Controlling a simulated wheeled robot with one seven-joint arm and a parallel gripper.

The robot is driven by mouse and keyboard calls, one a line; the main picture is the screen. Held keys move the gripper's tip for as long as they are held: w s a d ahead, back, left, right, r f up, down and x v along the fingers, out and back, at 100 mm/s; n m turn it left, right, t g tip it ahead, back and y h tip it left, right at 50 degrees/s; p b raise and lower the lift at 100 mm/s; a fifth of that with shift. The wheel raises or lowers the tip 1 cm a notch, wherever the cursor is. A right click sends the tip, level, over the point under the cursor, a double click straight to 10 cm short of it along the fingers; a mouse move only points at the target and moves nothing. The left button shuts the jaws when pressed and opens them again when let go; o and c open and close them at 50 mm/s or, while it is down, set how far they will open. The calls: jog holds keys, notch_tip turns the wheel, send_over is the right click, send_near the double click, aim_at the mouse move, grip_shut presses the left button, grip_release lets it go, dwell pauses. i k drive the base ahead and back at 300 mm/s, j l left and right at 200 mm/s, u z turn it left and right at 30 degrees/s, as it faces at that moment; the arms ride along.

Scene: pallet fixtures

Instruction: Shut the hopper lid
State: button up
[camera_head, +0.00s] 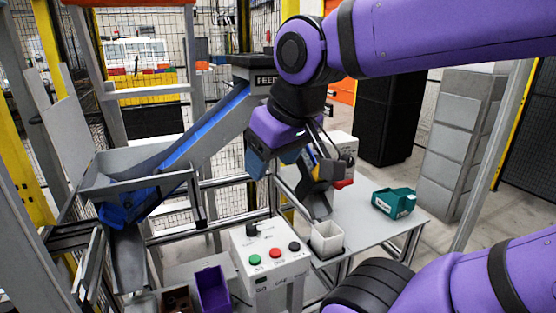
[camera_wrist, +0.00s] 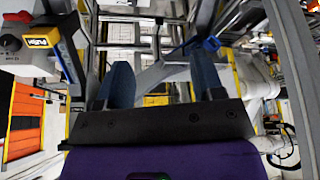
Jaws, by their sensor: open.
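A grey hopper-like bin (camera_head: 138,184) with blue inside stands at the left in the head view, at the foot of a blue-lined chute (camera_head: 205,125). A grey flat panel (camera_head: 68,132) stands tilted behind its left side; I cannot tell for sure whether it is the hopper lid. My gripper (camera_head: 273,165) points down near the picture's middle, right of the bin and apart from it. In the wrist view, my gripper's two blue fingers (camera_wrist: 163,82) are spread with nothing held between them. The lid is not clearly identifiable in the wrist view.
A control box (camera_head: 268,255) with green, red and black buttons stands in front. A white cup-like container (camera_head: 326,240) and a teal bin (camera_head: 393,202) are on the grey table (camera_head: 365,228) at right. A purple bin (camera_head: 212,288) sits low in front. Metal rails surround the bin.

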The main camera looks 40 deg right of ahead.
aim_at(65, 123)
jog(key=i+j+z, duration=0.1)
jog(key=j+z, duration=0.2)
jog(key=j, duration=0.9)
jog(key=j+z, duration=0.3)
jog(key=j, duration=0.85)
jog(key=j+u, duration=0.1)
jog(key=u, duration=0.25)
jog(key=j+u, duration=0.1)
jog(key=u, duration=0.25)
jog(key=j+u, duration=0.1)
jog(key=u, duration=0.25)
jog(key=k+j, duration=0.05)
